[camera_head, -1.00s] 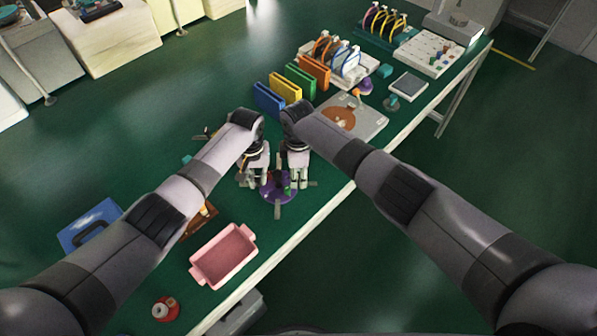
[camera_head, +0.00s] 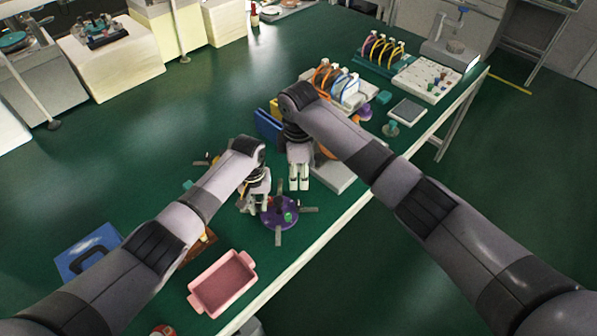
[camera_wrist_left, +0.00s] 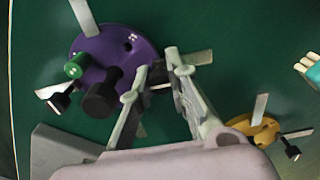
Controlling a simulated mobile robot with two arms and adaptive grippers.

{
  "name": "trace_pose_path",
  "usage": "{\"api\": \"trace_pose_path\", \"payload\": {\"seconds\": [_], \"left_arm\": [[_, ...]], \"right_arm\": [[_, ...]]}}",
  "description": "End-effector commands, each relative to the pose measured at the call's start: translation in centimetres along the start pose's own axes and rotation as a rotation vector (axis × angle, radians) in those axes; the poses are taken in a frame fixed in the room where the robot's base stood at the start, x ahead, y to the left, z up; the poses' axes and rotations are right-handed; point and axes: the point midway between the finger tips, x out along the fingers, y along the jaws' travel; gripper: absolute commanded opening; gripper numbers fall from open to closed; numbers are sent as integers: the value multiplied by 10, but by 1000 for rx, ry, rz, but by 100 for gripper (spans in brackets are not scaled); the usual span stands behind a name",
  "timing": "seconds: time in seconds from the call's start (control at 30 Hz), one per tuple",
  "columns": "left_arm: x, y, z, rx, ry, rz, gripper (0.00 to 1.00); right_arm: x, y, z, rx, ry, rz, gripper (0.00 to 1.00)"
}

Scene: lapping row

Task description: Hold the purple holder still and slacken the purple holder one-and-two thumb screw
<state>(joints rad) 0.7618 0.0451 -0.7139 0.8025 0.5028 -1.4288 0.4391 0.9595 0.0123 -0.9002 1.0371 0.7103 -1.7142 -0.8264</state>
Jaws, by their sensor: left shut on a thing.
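The purple holder (camera_head: 271,222) is a disc with several flat metal strips around it, on the green table near its front edge. A green thumb screw (camera_head: 288,217) stands on it; the left wrist view shows it too (camera_wrist_left: 76,66), beside a large black knob (camera_wrist_left: 102,96). Which screw is the one-and-two screw cannot be read.
A pink tray (camera_head: 222,284) is in front, and a blue case (camera_head: 88,252) is at left. A yellow holder (camera_wrist_left: 255,130) lies near my left gripper. Racks (camera_head: 380,52) stand further back.

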Motion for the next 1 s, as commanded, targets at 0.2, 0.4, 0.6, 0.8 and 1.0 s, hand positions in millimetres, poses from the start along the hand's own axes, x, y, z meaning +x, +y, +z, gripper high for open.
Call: {"api": "trace_pose_path", "payload": {"seconds": [0.2,0.4,0.6,0.8,1.0], "left_arm": [[0,1,0,1,1,1,0],[0,0,0,0,1,1,26],[0,0,0,0,1,0,39],[0,0,0,0,1,0,39],[-7,0,-1,0,1,1,39]], "right_arm": [[0,0,0,1,0,0,38],[0,0,0,0,0,0,38],[0,0,0,0,0,0,38],[0,0,0,0,0,0,38],[0,0,0,0,0,0,38]]}}
